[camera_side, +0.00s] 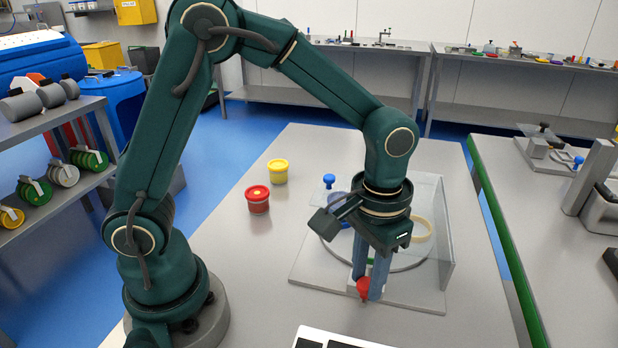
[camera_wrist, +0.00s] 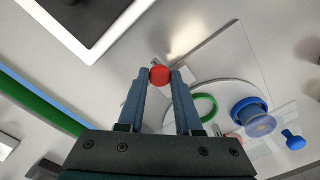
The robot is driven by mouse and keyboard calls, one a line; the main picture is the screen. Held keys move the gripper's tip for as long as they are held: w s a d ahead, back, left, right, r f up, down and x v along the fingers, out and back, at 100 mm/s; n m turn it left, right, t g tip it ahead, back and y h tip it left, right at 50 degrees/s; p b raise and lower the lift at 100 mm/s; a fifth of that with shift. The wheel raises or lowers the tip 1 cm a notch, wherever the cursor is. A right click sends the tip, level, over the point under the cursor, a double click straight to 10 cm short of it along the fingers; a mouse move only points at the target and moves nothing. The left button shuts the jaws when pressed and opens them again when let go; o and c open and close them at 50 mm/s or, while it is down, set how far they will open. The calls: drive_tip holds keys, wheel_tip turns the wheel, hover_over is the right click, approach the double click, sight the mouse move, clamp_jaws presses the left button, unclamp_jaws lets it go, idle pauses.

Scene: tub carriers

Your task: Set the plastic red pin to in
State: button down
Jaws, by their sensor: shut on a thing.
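My gripper (camera_side: 369,287) points down at the front edge of a grey base plate (camera_side: 312,275). It is shut on the red pin (camera_side: 363,284), whose red head shows between the blue fingertips. In the wrist view the red pin (camera_wrist: 160,74) sits at the tips of the two fingers. The lower part of the pin is hidden, so I cannot tell whether it is in a hole. A blue pin (camera_side: 329,181) stands at the back of the plate and also shows in the wrist view (camera_wrist: 293,140).
A clear upright panel (camera_side: 447,235) stands at the plate's right side. A cream ring (camera_side: 421,229) and a blue ring part lie on the plate. A red tub (camera_side: 258,200) and a yellow tub (camera_side: 278,171) stand to the left. A white-framed dark tray (camera_side: 318,338) lies in front.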

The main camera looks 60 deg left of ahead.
drive_tip(key=shift+w+a, duration=1)
drive_tip(key=shift+a, duration=0.05)
drive_tip(key=c, duration=0.6)
unclamp_jaws()
drive_tip(key=shift+r, duration=2.6)
